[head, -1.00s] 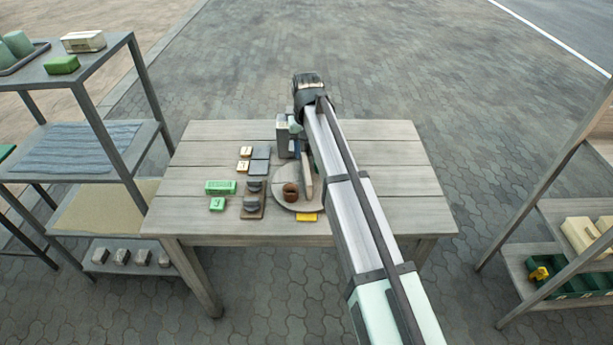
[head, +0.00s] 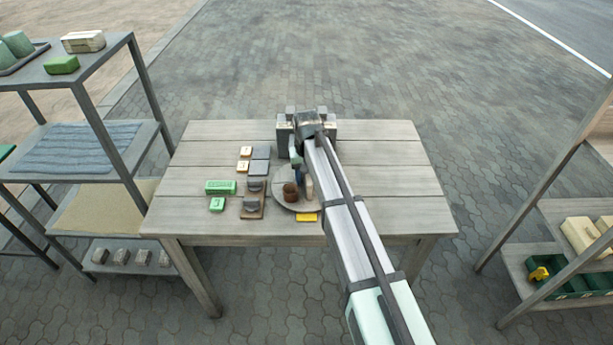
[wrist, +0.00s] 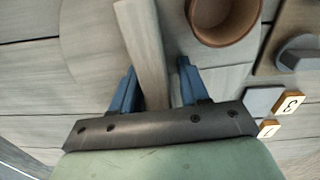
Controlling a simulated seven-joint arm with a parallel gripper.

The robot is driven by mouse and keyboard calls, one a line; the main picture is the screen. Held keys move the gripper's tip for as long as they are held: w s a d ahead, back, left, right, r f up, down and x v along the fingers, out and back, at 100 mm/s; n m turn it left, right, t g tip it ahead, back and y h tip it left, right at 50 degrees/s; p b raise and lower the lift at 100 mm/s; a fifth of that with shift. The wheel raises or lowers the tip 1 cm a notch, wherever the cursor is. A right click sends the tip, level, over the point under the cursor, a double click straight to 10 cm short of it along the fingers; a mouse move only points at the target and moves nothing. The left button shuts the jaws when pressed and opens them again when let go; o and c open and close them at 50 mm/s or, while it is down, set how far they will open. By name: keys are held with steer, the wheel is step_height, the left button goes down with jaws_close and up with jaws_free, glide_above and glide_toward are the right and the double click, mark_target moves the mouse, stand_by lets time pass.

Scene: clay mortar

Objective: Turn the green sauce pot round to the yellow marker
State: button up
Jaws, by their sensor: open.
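A round grey turntable (head: 286,201) lies at the front middle of the table. A brown pot (head: 290,190) stands on it and also shows in the wrist view (wrist: 225,14). A pale wooden bar (head: 308,187) is beside the pot, partly hidden by my arm; it also shows in the wrist view (wrist: 142,40). My gripper (wrist: 157,66) is open, with its blue fingers on either side of the bar; I cannot tell whether they touch it. The yellow marker (head: 306,217) is at the turntable's front edge. I see no green pot on the turntable; my arm hides part of it.
Left of the turntable are dark grey blocks on a brown board (head: 252,209), small number tiles (head: 243,166) and green blocks (head: 220,187). A grey block structure (head: 285,136) stands behind my gripper. The table's right side is clear.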

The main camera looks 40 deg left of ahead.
steer(key=shift+c, duration=0.4)
jaws_close()
steer(key=shift+m, duration=14.2)
